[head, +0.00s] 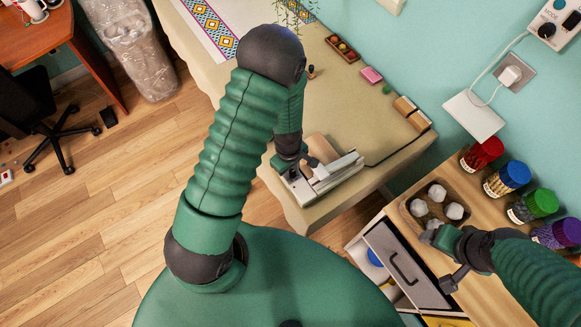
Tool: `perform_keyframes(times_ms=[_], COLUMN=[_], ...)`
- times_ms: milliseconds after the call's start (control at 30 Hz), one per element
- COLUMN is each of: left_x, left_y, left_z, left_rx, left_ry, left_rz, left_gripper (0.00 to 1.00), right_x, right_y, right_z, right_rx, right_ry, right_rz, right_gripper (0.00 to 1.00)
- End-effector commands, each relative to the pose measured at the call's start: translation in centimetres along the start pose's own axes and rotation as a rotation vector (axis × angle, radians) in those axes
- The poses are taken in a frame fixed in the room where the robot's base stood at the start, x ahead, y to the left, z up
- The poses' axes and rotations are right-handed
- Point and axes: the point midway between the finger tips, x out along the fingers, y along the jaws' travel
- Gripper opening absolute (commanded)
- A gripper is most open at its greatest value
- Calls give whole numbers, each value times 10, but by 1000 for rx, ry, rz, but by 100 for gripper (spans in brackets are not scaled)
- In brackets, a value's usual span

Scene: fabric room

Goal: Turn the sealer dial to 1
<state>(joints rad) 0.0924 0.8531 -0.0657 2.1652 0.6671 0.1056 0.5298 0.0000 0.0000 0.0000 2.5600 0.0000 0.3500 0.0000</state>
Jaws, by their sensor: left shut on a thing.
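The sealer (338,178) is a pale, low bench device with a long bar, near the front edge of the beige table. My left gripper (300,168) reaches down onto the sealer's left end and is shut on the sealer dial there. The gripper hides the dial, so its setting cannot be read. My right gripper (438,262) is at the lower right, beside the brown tray and above the drawer cabinet. Its fingers look spread apart with nothing between them.
The brown tray (407,217) holds white lumps. Several coloured jars, including a red one (482,153), line the wall. An open drawer (402,262) is below. The beige table (235,82) has free room left of the sealer. A wall socket (513,75) is at upper right.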

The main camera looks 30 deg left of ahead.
Motion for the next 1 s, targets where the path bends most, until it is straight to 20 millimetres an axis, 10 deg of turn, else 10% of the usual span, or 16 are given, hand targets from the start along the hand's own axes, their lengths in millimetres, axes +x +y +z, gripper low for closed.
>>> perform_keyframes(times_ms=[667,700,1000], left_x=[1,1,0], left_y=[0,0,0], left_z=[2,2,1], left_rx=[-62,-61,-61], left_ry=[-1,-1,1], left_rz=[-1,-1,0], left_gripper=[0,32,48], right_x=[-2,-2,-2], right_y=[0,0,0], right_z=[0,0,-1], right_rx=[0,0,0], right_ry=[0,0,0], right_rz=[0,0,0], right_gripper=[74,74,74])
